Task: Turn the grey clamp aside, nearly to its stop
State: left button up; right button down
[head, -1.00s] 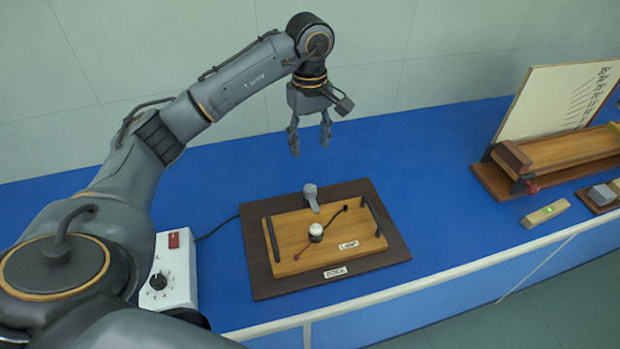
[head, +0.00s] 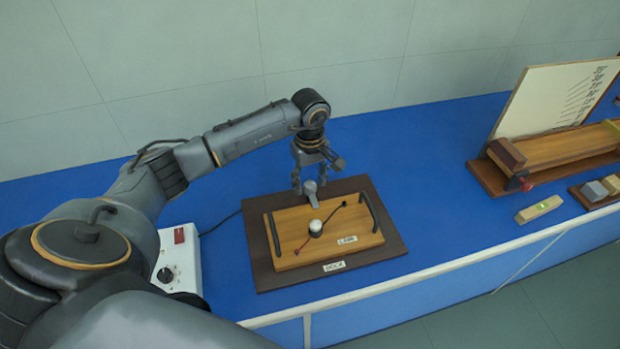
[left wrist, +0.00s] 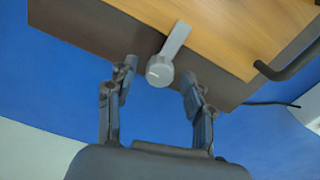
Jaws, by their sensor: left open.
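The grey clamp (head: 311,189) is a small lever with a round knob at the back edge of the wooden board (head: 290,262). Its arm reaches forward over the board. In the left wrist view the clamp's knob (left wrist: 160,71) lies between and just beyond my left fingertips, with blue and brown showing on both sides. My left gripper (head: 309,184) points down above the clamp, open; it also shows open in the left wrist view (left wrist: 157,78). I cannot tell whether a finger touches the clamp. My right gripper is not in view.
The board lies on a dark base (head: 388,240) and carries a white lamp (head: 315,226), leads and two dark handles (head: 371,212). A white control box (head: 180,262) stands at left. A wooden rail (head: 550,152) and level block (head: 539,209) are at right. Blue bench between is clear.

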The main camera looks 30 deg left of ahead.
pick_arm(q)
grip_shut()
